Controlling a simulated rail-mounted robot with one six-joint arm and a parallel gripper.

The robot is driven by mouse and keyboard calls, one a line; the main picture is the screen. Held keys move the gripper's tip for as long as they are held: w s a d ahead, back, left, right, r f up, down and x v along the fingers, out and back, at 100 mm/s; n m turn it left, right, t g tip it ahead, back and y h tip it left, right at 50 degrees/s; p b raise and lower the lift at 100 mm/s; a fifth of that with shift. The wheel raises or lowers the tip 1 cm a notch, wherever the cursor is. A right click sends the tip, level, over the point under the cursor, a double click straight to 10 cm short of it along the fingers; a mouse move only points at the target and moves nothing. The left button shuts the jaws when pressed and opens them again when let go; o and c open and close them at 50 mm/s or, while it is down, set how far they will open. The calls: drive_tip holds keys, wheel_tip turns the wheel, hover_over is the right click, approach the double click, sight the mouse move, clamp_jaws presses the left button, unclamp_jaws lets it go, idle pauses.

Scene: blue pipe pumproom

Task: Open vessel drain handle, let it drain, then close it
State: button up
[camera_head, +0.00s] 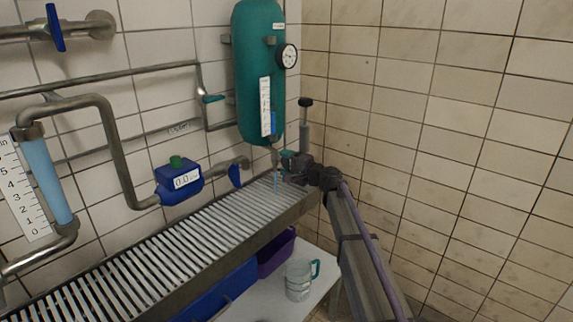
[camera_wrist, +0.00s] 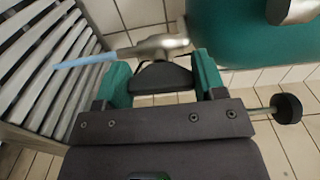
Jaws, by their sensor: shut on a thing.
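The teal vessel (camera_head: 258,70) hangs on the tiled wall, with a white level scale (camera_head: 265,105) and blue showing low beside it. Its metal drain valve (camera_wrist: 160,46) is below it, and a light blue stream (camera_wrist: 84,61) runs from the outlet toward the slatted grate. The stream also shows in the head view (camera_head: 276,182). My gripper (camera_head: 287,158) is at the drain under the vessel. In the wrist view its teal fingers (camera_wrist: 160,76) are either side of the dark drain handle (camera_wrist: 160,78), shut on it. The handle's exact angle is hard to tell.
The slatted metal grate (camera_head: 150,252) runs along the wall below the drain. A round gauge (camera_head: 288,56) is on the vessel's right. A clear jug (camera_head: 299,280) with a teal handle and a purple bin (camera_head: 276,255) are lower down. Pipes line the left wall.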

drive_tip(key=shift+n, duration=0.3)
drive_tip(key=o, duration=0.9)
drive_tip(key=shift+d, duration=0.1)
drive_tip(key=v, duration=1)
drive_tip(key=shift+s+d, duration=0.2)
drive_tip(key=shift+d, duration=0.05)
